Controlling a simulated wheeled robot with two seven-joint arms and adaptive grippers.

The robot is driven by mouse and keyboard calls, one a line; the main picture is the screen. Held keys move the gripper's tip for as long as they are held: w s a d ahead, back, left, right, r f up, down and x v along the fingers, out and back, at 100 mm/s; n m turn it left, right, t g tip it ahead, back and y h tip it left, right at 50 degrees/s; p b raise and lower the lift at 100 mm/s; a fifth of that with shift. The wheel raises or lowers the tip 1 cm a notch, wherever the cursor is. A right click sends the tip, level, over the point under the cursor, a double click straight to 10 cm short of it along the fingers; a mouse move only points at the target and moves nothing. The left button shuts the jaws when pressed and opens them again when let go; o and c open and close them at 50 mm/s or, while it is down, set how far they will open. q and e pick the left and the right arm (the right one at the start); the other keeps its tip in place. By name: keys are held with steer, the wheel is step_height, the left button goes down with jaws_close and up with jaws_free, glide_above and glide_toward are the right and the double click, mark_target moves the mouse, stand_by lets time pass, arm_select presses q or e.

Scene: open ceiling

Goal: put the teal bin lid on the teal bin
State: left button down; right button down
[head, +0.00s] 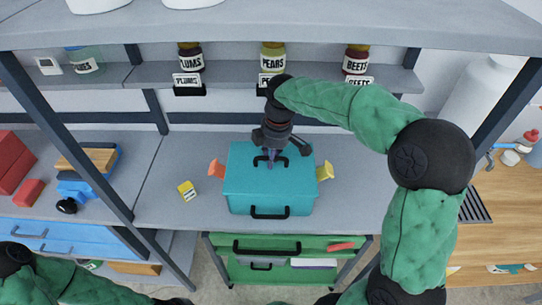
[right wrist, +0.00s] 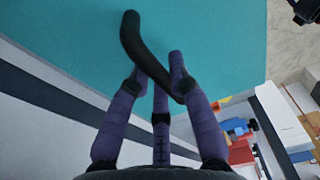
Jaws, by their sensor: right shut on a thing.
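The teal bin (head: 269,204) stands on the middle shelf, with a black handle on its front. The teal bin lid (head: 242,172) is over its top, roughly lined up with it; whether it rests fully on the rim, I cannot tell. My right gripper (head: 271,157) reaches down from above and is shut on the lid's black handle. In the right wrist view, the purple fingers (right wrist: 160,85) close around the black handle (right wrist: 140,48) against the teal lid surface (right wrist: 215,45).
An orange piece (head: 217,170) and a yellow piece (head: 325,171) stick out at the bin's sides. Labelled jars (head: 272,58) stand on the shelf behind. Green drawers (head: 268,257) are below. The shelf (head: 350,200) is bare right of the bin.

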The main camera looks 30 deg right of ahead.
stand_by(0.3)
steer(key=c, duration=1.1)
jaws_free()
steer(key=shift+o, duration=0.2)
step_height(320, 180, up, 12)
steer(key=d, duration=0.1)
steer(key=shift+s, duration=0.4)
steer(key=shift+d+f, duration=0.1)
